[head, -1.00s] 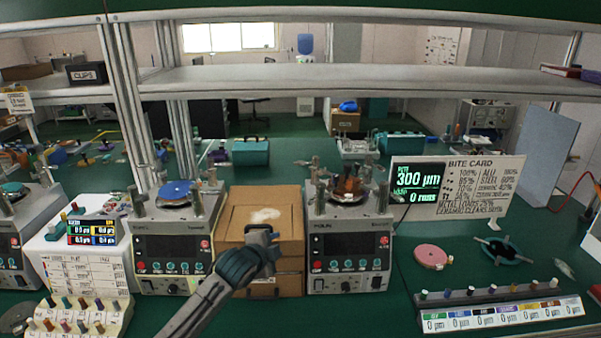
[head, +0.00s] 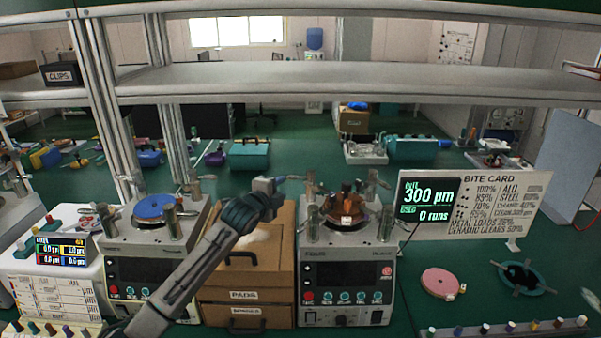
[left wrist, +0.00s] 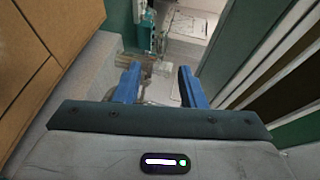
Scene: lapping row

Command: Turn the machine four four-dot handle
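The right machine (head: 346,258) has a copper-brown top with several upright metal posts and side handles. One grey post with a handle (head: 311,186) stands at its back left. The left machine (head: 150,250) carries a blue disc (head: 155,207) and similar posts. I cannot make out dots or machine numbers. My left gripper (head: 276,184) is beside that back-left post, above the cardboard boxes; contact cannot be told. In the left wrist view its blue fingers (left wrist: 158,84) stand apart, with a metallic cylindrical part (left wrist: 140,64) beyond and partly behind the left finger. My right gripper is out of view.
Cardboard drawers (head: 246,287) fill the space between the machines. A shelf (head: 330,83) spans above. A bite card (head: 500,205) and display (head: 430,198) stand at right, behind a pink disc (head: 441,283) and a teal ring (head: 520,278) on the green bench.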

